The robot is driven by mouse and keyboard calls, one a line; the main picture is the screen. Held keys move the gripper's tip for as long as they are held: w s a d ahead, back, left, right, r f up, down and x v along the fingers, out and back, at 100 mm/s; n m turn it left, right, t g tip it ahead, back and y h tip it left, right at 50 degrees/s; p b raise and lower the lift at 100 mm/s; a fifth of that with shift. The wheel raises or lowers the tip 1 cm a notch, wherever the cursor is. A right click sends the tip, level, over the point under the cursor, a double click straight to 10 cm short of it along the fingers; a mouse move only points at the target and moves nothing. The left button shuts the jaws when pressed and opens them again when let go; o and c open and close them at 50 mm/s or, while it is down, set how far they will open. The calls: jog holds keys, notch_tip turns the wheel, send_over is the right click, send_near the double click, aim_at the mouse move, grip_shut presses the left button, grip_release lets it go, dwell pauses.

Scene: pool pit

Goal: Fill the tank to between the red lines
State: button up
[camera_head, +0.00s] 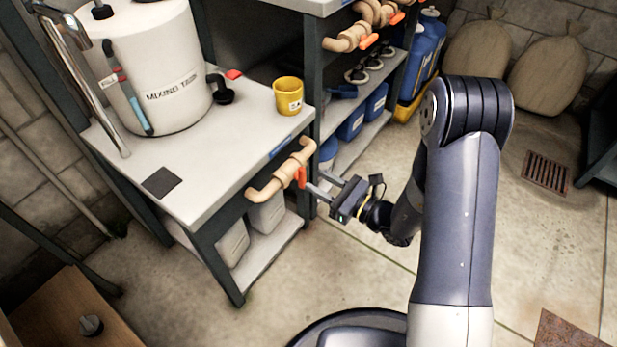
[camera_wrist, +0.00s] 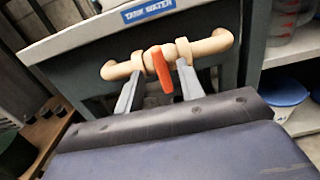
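The white mixing tank (camera_head: 165,60) stands on the grey bench. A narrow gauge (camera_head: 132,100) runs down its side, with blue in its lower part and red marks higher up. Below the bench's front edge is a beige pipe with a valve and an orange-red lever (camera_head: 301,177). In the wrist view the lever (camera_wrist: 161,70) stands across the pipe (camera_wrist: 208,46), under a blue "TANK WATER" label (camera_wrist: 147,11). My gripper (camera_head: 315,183) is open at the valve. In the wrist view its fingers (camera_wrist: 158,85) are on either side of the lever, with gaps.
A yellow cup (camera_head: 288,96), a black fitting with a red tab (camera_head: 222,90) and a dark square pad (camera_head: 162,182) are on the bench. A chrome spout (camera_head: 85,75) stands left of the tank. Shelves (camera_head: 365,140) with more valves and blue containers are behind. Floor in front is clear.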

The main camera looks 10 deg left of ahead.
aim_at(305, 175)
jog(key=shift+b+x, duration=0.3)
jog(key=shift+x, duration=1.8)
jog(key=shift+s, duration=0.1)
grip_shut()
